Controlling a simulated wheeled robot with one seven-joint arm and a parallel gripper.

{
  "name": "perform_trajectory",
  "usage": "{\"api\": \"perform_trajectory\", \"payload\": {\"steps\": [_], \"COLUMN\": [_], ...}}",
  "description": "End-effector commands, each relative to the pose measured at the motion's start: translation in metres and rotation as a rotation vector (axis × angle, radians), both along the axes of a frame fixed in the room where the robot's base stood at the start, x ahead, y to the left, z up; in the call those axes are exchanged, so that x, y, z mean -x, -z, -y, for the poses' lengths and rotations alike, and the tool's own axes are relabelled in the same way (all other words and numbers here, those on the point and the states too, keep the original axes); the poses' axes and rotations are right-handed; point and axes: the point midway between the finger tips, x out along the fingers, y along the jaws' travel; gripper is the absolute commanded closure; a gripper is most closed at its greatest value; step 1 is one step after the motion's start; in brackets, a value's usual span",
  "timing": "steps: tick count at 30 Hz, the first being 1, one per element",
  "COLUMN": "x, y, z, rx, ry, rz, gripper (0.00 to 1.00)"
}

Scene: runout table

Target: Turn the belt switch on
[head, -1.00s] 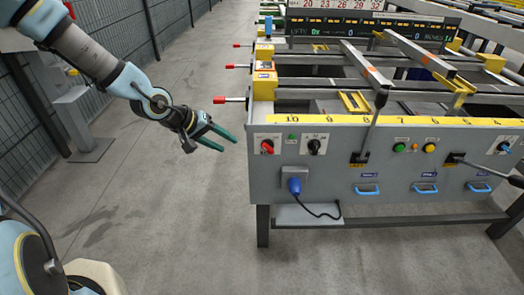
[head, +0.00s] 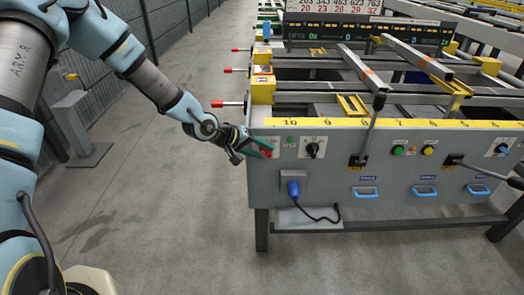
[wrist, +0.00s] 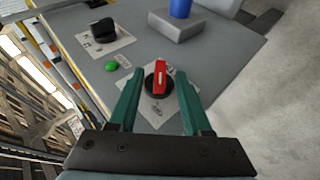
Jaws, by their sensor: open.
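In the wrist view a rotary switch with a red handle (wrist: 160,76) on a black round base sits on a white label plate on the grey panel. It lies between and just beyond the fingertips of my gripper (wrist: 157,88). The green fingers are apart, one on each side of the red handle, with nothing held. In the head view my gripper (head: 264,147) is at the panel's left end, and its fingers partly cover the red switch (head: 265,153). A black rotary switch (head: 312,148) is to the right; it also shows in the wrist view (wrist: 104,31). Which one is the belt switch is unreadable.
A small green button (head: 290,140) is close to the red switch. A blue plug (head: 293,188) in a grey box with a cable sits below. Red-tipped rods (head: 227,104) stick out left of the table.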

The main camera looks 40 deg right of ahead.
Motion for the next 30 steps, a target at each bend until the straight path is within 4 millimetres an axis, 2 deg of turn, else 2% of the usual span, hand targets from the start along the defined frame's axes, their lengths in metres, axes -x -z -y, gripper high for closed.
{"api": "perform_trajectory", "payload": {"steps": [10,23,30], "x": [0.0005,0.0006,0.0006], "y": [0.0031,0.0031,0.0030], "z": [0.0032,0.0031,0.0030], "rx": [-0.001,-0.001,-0.001], "ry": [0.000,0.000,0.000], "rz": [0.000,0.000,0.000], "gripper": [0.51,0.98,1.00]}}
